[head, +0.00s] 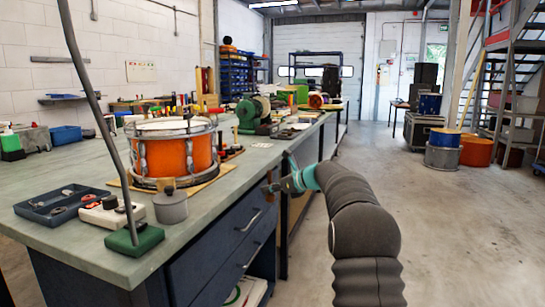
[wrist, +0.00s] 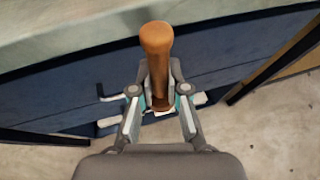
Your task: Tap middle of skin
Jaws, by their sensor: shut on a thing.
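An orange drum (head: 178,153) with metal fittings stands on a wooden board on the bench. Its pale skin (head: 172,124) faces up and is seen at a shallow angle. My gripper (head: 274,188) is in front of the bench's aisle side, to the right of the drum, lower than the skin and apart from it. In the wrist view my gripper (wrist: 158,108) is shut on a brown stick (wrist: 157,50) with a rounded end, pointing away from the palm. The stick is hard to make out in the head view. The drum is not in the wrist view.
A green machine (head: 254,112) and tools stand behind. The floor aisle (head: 450,230) at right is clear.

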